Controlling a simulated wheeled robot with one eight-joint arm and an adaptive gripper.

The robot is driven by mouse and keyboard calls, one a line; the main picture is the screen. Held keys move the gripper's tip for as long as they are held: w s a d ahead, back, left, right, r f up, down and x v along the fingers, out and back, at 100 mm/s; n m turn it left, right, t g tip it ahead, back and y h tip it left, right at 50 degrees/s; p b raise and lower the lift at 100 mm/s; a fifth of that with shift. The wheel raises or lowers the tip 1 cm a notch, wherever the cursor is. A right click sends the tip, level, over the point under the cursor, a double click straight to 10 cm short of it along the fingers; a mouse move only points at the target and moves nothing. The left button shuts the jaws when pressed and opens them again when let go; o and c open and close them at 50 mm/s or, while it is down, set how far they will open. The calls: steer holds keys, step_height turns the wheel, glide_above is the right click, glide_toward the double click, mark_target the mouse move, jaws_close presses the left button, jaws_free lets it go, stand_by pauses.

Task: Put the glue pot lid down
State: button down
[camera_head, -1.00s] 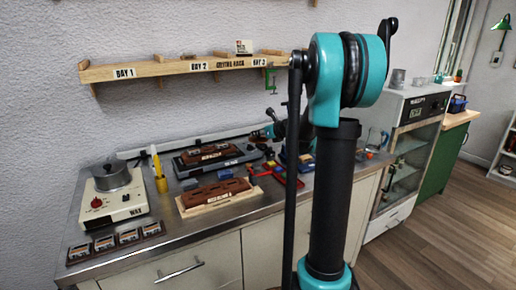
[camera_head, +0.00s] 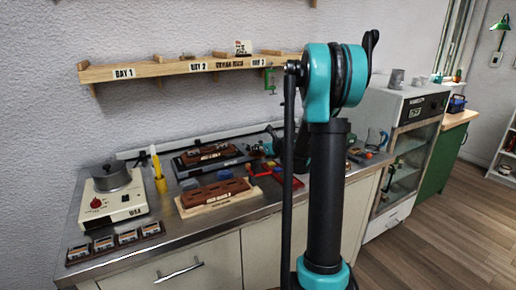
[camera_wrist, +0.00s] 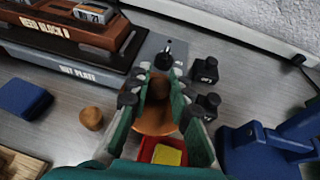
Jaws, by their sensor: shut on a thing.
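The glue pot lid (camera_wrist: 153,123), a copper-brown disc with a round wooden knob (camera_wrist: 159,87), is between my fingers in the wrist view. My gripper (camera_wrist: 161,82), with green fingers and black pads, is shut on the lid by its knob. The lid is over or close to the steel worktop (camera_wrist: 60,119); whether it touches cannot be told. In the head view my arm hides the lid and most of the gripper. I cannot make out the glue pot for certain.
A hot plate (camera_wrist: 65,65) with a brown reed block (camera_wrist: 75,30) lies to the left in the wrist view. A small wooden piece (camera_wrist: 91,119) and a blue block (camera_wrist: 24,97) are nearby. Small black pieces (camera_wrist: 206,70) and a blue object (camera_wrist: 255,150) stand to the right. A red-and-yellow item (camera_wrist: 166,153) lies close below.

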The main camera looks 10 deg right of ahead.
steer(key=shift+f, duration=0.25)
steer(key=shift+f, duration=0.15)
steer(key=c, duration=1.4)
jaws_free()
steer(key=shift+o, duration=0.2)
steer(key=shift+r, duration=0.4)
steer(key=v, duration=1.2)
steer(key=shift+r, duration=0.2)
